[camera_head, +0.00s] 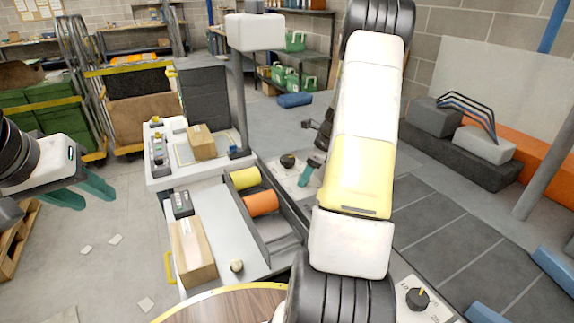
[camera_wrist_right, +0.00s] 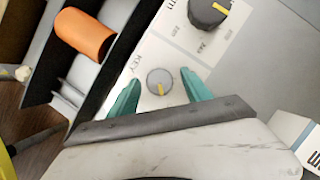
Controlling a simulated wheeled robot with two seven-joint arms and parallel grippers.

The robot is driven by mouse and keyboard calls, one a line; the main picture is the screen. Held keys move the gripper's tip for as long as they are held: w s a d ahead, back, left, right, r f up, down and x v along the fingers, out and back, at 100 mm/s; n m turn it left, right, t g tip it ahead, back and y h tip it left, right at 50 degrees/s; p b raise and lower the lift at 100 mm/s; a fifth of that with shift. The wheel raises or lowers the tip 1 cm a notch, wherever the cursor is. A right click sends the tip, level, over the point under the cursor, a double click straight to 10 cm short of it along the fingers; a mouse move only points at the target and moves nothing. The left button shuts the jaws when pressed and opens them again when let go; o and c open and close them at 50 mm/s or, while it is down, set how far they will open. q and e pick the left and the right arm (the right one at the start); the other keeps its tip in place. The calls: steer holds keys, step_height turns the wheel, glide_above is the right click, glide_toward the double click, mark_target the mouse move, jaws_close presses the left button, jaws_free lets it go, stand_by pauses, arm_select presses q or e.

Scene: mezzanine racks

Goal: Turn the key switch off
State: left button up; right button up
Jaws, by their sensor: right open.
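The key switch (camera_wrist_right: 160,82) is a round silver dial with a yellow mark, on a white panel (camera_wrist_right: 150,58) lettered KEY, in the right wrist view. The mark points roughly up and down in that picture. My right gripper (camera_wrist_right: 160,76) is open, with one teal finger on each side of the switch; whether they touch it cannot be told. In the head view my right gripper (camera_head: 311,172) is over the panel, and I cannot make out the switch there. My left gripper (camera_head: 94,200) is open and empty over the floor at the left.
A dark knob (camera_wrist_right: 208,12) with a yellow mark is near the switch; it also shows in the head view (camera_head: 288,160). An orange roll (camera_head: 261,203) and a yellow roll (camera_head: 245,178) lie in a trough beside the panel. Another knob (camera_head: 417,298) is at lower right.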

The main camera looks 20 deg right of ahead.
steer(key=shift+c, duration=0.5)
jaws_close()
steer(key=shift+n, duration=0.3)
steer(key=n+g, duration=0.1)
steer(key=n, duration=0.3)
steer(key=shift+w+g+y, duration=0.15)
steer(key=shift+g+y, duration=0.25)
steer(key=n, duration=0.2)
steer(key=n+g, duration=0.1)
steer(key=n, duration=0.1)
steer(key=shift+w+g, duration=0.1)
steer(key=shift+g, duration=0.2)
steer(key=n, duration=0.2)
steer(key=n+g, duration=0.1)
steer(key=n, duration=0.2)
steer(key=shift+w+g, duration=0.1)
steer(key=shift+g, duration=0.2)
steer(key=n+g+h, duration=0.1)
steer(key=n, duration=0.3)
steer(key=shift+w, duration=0.1)
